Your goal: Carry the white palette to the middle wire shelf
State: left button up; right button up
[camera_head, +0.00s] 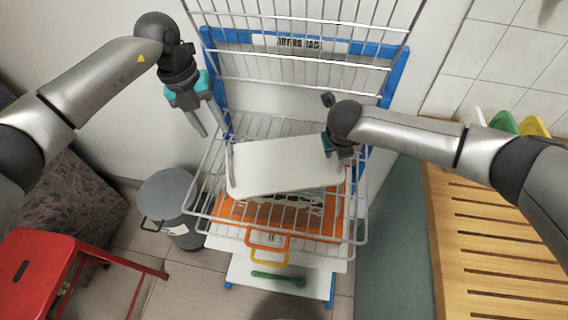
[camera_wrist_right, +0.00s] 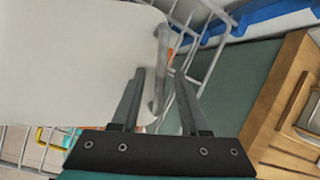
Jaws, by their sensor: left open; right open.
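The white palette (camera_head: 285,165) lies flat on the middle wire shelf (camera_head: 205,200) of the blue-framed rack, slightly turned. In the right wrist view the palette (camera_wrist_right: 75,60) fills the left side, with its raised end handle by the fingers. My right gripper (camera_wrist_right: 162,95) is open, its two fingers on either side of the palette's right end rim; contact cannot be told. In the head view the right gripper (camera_head: 335,152) is partly hidden under its own wrist. My left gripper (camera_head: 208,122) is open and empty, above and to the left of the palette, apart from it.
An upper wire shelf (camera_head: 300,65) stands above. An orange board (camera_head: 235,213) and a bottom shelf with a green tool (camera_head: 278,278) are below. A grey bin (camera_head: 168,200) and red stool (camera_head: 35,265) are left; a slatted wooden bench (camera_head: 490,240) is right.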

jog(key=shift+s+r, duration=0.1)
jog(key=shift+r, duration=0.15)
jog(key=v, duration=1.1)
jog(key=shift+r, duration=0.25)
